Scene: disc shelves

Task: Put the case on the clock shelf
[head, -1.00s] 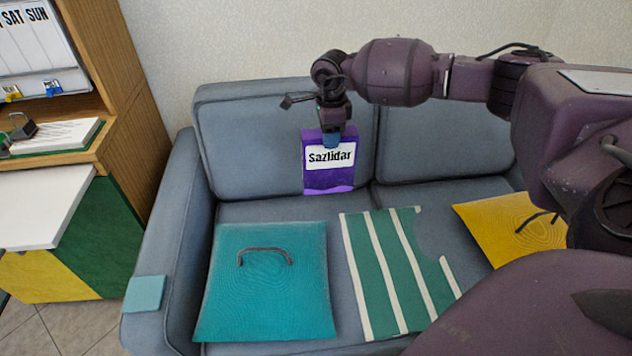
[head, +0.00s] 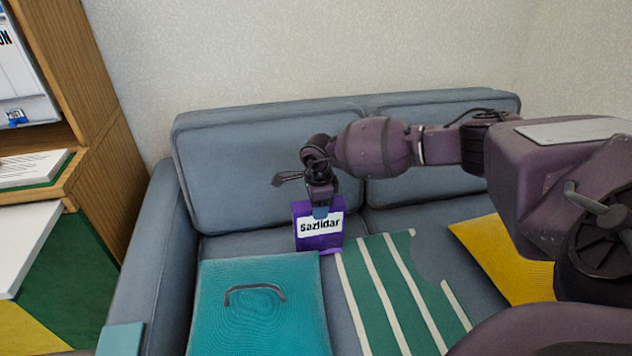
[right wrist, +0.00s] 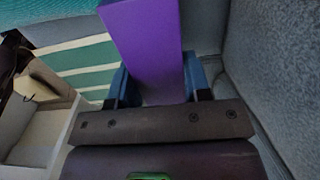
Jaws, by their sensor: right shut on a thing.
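The case is a flat purple box (head: 318,243) with a white label reading "Sazlidar". In the head view it is in front of the left back cushion, over the sofa seat. My right gripper (head: 321,211) is shut on its top edge from above. In the right wrist view the purple case (right wrist: 148,50) stands out between the blue fingertips (right wrist: 157,88). I cannot tell whether its bottom touches the seat. A wooden shelf unit (head: 105,110) stands at the left, partly cut off. No clock shows, so I cannot tell which shelf is the clock shelf. My left gripper is out of view.
The grey-blue sofa (head: 258,148) fills the middle. On its seat lie a teal cushion (head: 258,325) with a dark handle-like thing, a green striped cloth (head: 385,290) and a yellow cushion (head: 510,262). The sofa's left arm (head: 150,235) lies between case and shelf unit.

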